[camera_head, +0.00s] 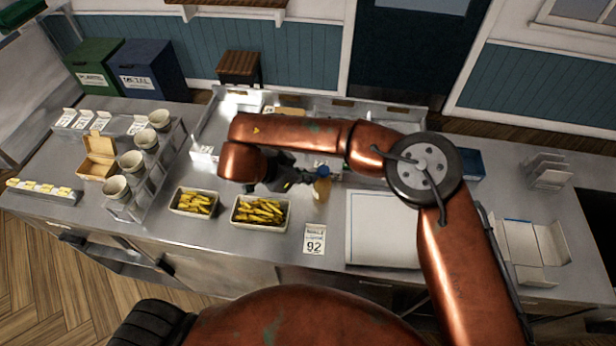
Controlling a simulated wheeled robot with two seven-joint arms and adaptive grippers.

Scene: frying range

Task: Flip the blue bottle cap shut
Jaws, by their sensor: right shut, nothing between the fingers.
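A small bottle with a tan body (322,189) and a blue cap (323,171) stands on the steel counter, behind the number card. Whether the cap's lid is up or down is too small to tell. My right gripper (303,181) is black and reaches in from the left side of the bottle, with its fingers close to the cap. It is shut with nothing held. Whether the fingertips touch the bottle cannot be told. My left gripper is not in view.
Two trays of fries (234,222) (172,208) sit left of the bottle. A card reading 92 (314,239) is in front. A white flat board (383,230) lies to the right. A rack of cups (117,187) stands at left. My right arm hides part of the back counter.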

